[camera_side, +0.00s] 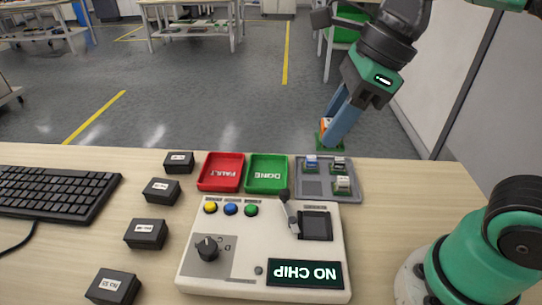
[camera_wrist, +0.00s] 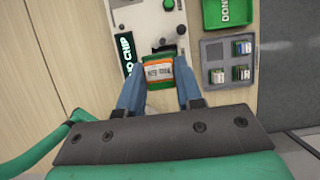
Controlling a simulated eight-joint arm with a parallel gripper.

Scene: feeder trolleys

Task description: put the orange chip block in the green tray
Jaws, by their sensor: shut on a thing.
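My gripper (camera_side: 333,126) is shut on the orange chip block (camera_wrist: 158,70), which has a white label and a green base. The block is held in the air, and in the side view it shows partly behind the fingers. In the wrist view it sits between the two blue fingertips, with the tester behind it. The green tray (camera_side: 267,187) is marked DONE and looks empty. It lies on the table, left of and below my gripper in the side view. Part of it shows at the top right of the wrist view (camera_wrist: 228,26).
A red FAULT tray (camera_side: 220,186) adjoins the green tray. A grey tray (camera_side: 312,187) with 3 chip blocks and a bare pocket lies to its right. The tester (camera_side: 225,285) has a raised lever and reads NO CHIP. Several black boxes (camera_side: 145,233) and a keyboard (camera_side: 55,192) are left.

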